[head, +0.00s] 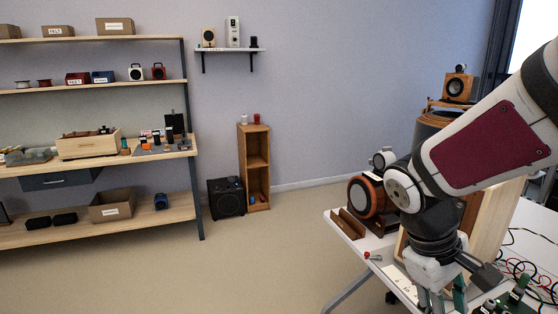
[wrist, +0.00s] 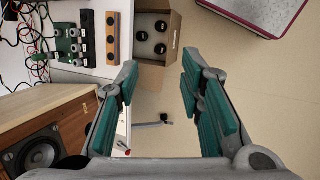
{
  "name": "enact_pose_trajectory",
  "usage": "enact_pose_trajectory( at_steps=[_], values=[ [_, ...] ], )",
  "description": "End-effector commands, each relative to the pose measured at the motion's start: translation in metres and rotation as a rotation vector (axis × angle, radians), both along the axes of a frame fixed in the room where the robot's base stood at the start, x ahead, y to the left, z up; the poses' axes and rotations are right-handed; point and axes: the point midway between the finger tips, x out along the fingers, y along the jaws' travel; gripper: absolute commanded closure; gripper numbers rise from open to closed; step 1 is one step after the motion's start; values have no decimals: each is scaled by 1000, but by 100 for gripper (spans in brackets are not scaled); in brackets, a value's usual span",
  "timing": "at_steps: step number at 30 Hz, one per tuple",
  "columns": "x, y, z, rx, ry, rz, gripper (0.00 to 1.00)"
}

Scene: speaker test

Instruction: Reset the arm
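My gripper (wrist: 157,100) shows large in the wrist view, with its two green-padded fingers spread apart and nothing between them. In the head view my gripper (head: 441,299) hangs at the lower right, over the edge of a white table (head: 345,226), partly cut off by the bottom of the picture. My arm is bent, with the gripper pointing down.
A wooden speaker (wrist: 50,145) stands close beside the gripper. A cardboard box (wrist: 149,77) holds several dark round things. Green circuit boards (wrist: 68,42) and cables lie on the table. An orange-rimmed round speaker (head: 364,197) stands behind my arm. Open floor (head: 270,250) lies left.

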Motion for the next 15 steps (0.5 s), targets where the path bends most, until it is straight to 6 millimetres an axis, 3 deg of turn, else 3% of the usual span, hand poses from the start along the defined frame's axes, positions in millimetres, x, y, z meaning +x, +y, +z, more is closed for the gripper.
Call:
enact_pose_trajectory(
  at_steps=[1, 6, 15],
  values=[
    [-12, 5, 16, 40, -50, -31, 65],
    [-45, 24, 52, 167, -190, -130, 65],
    [-99, 58, 103, 353, -426, -267, 65]
  ],
)
